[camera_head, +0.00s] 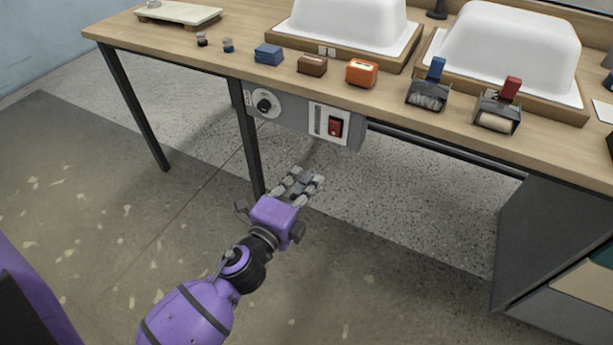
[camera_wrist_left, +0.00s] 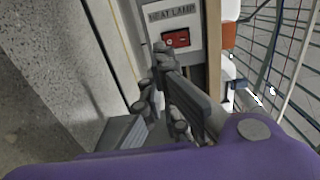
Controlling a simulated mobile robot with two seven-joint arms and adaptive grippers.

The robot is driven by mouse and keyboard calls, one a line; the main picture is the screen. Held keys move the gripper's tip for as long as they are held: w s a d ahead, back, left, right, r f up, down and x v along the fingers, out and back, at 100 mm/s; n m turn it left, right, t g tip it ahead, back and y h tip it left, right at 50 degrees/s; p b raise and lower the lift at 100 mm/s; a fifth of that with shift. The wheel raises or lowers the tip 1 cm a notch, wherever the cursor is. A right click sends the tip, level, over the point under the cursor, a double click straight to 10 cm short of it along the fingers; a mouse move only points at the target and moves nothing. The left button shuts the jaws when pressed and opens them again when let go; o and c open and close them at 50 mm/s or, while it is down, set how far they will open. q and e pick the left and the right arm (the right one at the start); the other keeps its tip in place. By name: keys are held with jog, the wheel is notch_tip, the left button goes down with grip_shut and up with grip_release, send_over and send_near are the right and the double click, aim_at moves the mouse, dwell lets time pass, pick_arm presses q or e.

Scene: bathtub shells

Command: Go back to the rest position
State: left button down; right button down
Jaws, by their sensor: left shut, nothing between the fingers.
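My left gripper (camera_head: 302,181) is in front of the workbench, lower than its top and over the floor in the head view. It is shut and empty, with nothing between its fingers. In the left wrist view the gripper (camera_wrist_left: 160,75) shows in front of a panel labelled "HEAT LAMP" with a red switch (camera_wrist_left: 176,39). That red switch also shows in the head view (camera_head: 335,127), on the front of the bench, beyond the fingertips. I cannot tell the exact gap between fingers and panel. My right gripper is not in view.
The wooden workbench (camera_head: 130,32) spans the back. It bears two white tub shells (camera_head: 345,20) (camera_head: 510,50), blue (camera_head: 268,53), brown (camera_head: 312,64) and orange (camera_head: 361,72) blocks, and two roller tools (camera_head: 428,90) (camera_head: 498,110). A grey cabinet (camera_head: 550,235) stands right. The floor (camera_head: 110,220) at left is clear.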

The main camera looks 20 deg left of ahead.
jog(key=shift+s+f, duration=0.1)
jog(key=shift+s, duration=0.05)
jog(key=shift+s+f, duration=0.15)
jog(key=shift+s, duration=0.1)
